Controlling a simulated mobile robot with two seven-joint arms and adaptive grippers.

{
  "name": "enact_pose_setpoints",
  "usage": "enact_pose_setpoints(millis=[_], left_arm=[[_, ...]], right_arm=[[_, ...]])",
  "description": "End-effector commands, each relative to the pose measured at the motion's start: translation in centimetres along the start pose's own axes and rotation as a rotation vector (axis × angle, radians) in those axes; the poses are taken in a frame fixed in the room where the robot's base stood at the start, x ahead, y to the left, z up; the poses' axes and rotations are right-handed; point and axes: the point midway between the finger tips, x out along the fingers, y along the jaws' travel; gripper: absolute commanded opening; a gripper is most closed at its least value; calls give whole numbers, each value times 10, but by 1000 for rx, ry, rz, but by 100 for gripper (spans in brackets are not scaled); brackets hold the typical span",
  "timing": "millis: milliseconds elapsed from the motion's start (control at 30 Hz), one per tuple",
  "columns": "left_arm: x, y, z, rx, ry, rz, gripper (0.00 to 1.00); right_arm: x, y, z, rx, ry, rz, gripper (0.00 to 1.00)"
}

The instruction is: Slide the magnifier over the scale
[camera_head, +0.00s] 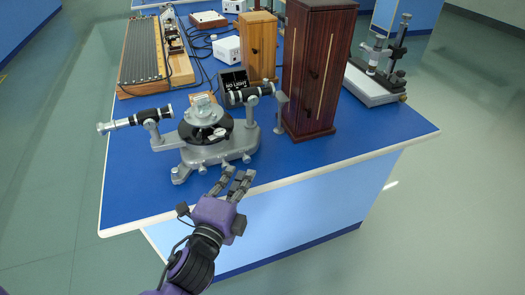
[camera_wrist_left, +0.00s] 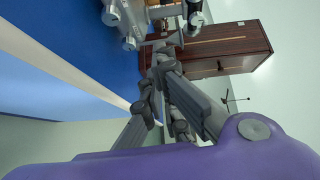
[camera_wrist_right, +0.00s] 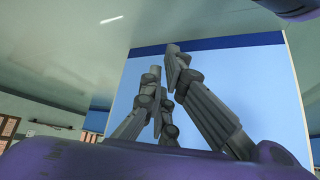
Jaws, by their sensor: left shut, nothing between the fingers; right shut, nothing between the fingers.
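A grey spectrometer (camera_head: 240,145) stands near the front edge of the blue bench, with a black round scale plate (camera_head: 224,123) and two telescope tubes. A small pale piece (camera_head: 218,134) on the plate's near side may be the magnifier; it is too small to be sure. Part of the spectrometer shows at the top of the left wrist view (camera_wrist_left: 130,22). My left gripper (camera_head: 237,172) is shut and empty, just in front of the spectrometer's base at the bench edge, apart from the scale. My right gripper (camera_wrist_right: 164,62) is shut and empty, facing the light blue bench side.
A tall dark wooden cabinet (camera_head: 318,70) stands right of the spectrometer, with a smaller wooden box (camera_head: 258,48) behind. A ribbed wooden apparatus (camera_head: 144,55) lies back left, a microscope-like stand (camera_head: 378,75) back right. The bench's front left is clear.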

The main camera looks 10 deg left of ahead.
Motion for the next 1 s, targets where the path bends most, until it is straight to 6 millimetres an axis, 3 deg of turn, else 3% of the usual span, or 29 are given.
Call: enact_pose_setpoints(millis=[100,267,667,800,1000], left_arm=[[10,-13,-3,57,6,-37,0],[28,-17,-4,62,7,-42,0],[110,-20,-4,58,6,-40,0],[100,-20,19,61,5,-38,0],[95,-20,32,58,7,-37,0]], right_arm=[[2,3,-3,-7,9,3,0],[0,4,-8,-9,16,3,0],[-4,4,-9,-8,15,3,0],[-7,4,-10,-6,13,3,0],[-9,4,-8,-4,10,3,0]])
